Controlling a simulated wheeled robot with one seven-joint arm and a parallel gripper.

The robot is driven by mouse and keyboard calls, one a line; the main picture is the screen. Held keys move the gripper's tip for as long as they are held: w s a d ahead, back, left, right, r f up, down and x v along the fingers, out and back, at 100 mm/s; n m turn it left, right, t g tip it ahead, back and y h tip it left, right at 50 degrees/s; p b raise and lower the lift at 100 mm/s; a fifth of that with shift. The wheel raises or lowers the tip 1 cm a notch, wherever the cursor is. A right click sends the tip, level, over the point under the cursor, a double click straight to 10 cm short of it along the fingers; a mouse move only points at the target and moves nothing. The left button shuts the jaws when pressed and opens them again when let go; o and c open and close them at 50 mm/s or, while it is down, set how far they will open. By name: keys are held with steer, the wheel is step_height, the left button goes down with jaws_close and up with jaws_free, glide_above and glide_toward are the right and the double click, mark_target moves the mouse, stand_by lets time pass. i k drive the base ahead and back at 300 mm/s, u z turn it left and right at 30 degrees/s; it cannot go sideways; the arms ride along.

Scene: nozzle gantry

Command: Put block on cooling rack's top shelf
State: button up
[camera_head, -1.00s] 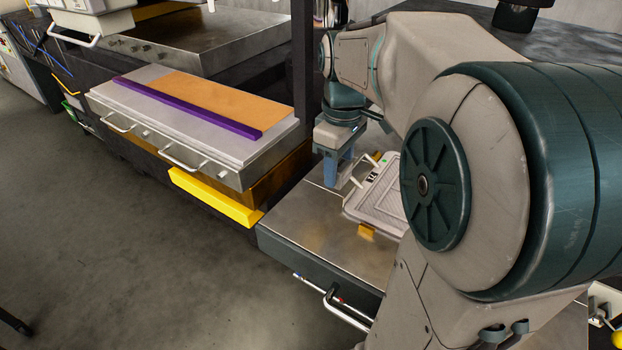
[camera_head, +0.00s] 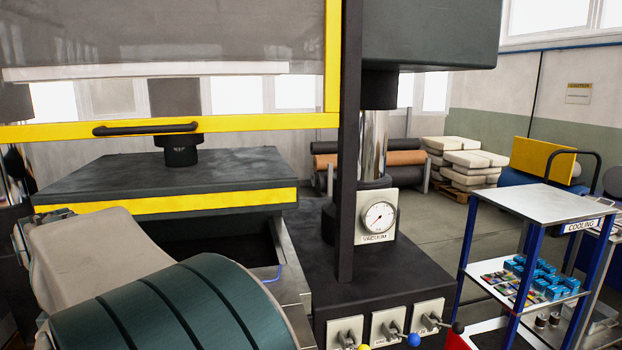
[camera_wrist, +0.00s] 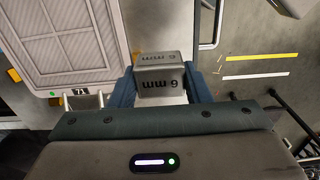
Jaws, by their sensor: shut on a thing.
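In the wrist view my gripper (camera_wrist: 160,82) is shut on a grey metal block (camera_wrist: 161,91) marked "6 mm", with one blue finger on each side of it. The cooling rack stands at the right of the head view, a blue-framed trolley with a "COOLING" sign (camera_head: 583,225). Its top shelf (camera_head: 545,204) is a flat pale plate and looks empty. My gripper and the block are outside the head view; only part of my arm shows at the lower left. The rack does not show in the wrist view.
The rack's middle shelf holds several blue items (camera_head: 545,280). A dark press with a vacuum gauge (camera_head: 378,217) and a black post (camera_head: 350,140) stand left of the rack. Grey floor is open behind the rack.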

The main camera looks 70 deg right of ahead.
mark_target(553, 203)
steer(key=k, duration=1.3)
steer(key=z, duration=4.05)
steer(key=i, duration=3.85)
steer(key=u, duration=0.1)
